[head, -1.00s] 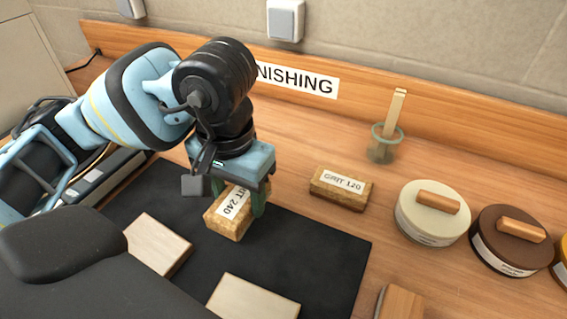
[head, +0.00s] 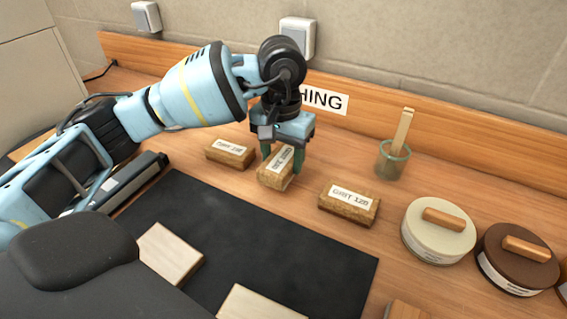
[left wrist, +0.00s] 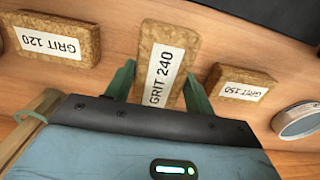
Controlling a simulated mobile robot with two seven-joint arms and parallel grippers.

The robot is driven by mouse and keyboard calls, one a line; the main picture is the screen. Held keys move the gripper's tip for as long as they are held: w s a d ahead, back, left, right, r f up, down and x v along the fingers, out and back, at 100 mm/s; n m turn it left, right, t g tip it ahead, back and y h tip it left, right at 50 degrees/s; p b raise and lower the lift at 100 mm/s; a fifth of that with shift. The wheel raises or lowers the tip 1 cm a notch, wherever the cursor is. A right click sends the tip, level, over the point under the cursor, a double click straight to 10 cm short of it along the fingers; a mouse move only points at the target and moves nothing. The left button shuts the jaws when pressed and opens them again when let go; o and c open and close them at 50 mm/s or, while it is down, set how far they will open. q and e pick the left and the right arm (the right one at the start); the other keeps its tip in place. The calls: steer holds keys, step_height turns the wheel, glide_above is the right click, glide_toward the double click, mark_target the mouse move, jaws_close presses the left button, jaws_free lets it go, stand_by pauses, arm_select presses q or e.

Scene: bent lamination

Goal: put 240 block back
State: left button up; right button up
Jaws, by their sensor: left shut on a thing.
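The cork 240 block (head: 270,180), with a white label, is between the fingers of my left gripper (head: 283,163). That gripper is shut on it. In the left wrist view the block (left wrist: 158,85) reads GRIT 240 and sits between the green fingers (left wrist: 156,88). It is at or just above the wood surface behind the black mat; I cannot tell if it touches. The GRIT 120 block (head: 349,203) lies to its right and another grit block (head: 230,153) to its left, with gaps between. My right gripper is not in view.
The black mat (head: 250,250) holds two pale wood blocks (head: 170,254). A glass jar with a stick (head: 393,160), a cream tin (head: 438,232) and a brown tin (head: 518,260) stand at the right. A wooden backboard (head: 440,140) runs behind.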

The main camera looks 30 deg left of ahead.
mark_target(284, 166)
arm_select(q)
steer(key=shift+w+a+f, duration=0.15)
steer(key=shift+w+f, duration=0.05)
steer(key=shift+w, duration=0.4)
steer(key=shift+f+p, duration=0.3)
steer(key=shift+f, duration=1.3)
steer(key=shift+f, duration=0.2)
steer(key=o, duration=1)
step_height(284, 166, up, 12)
steer(key=shift+r, duration=0.2)
steer(key=shift+s+f, duration=0.1)
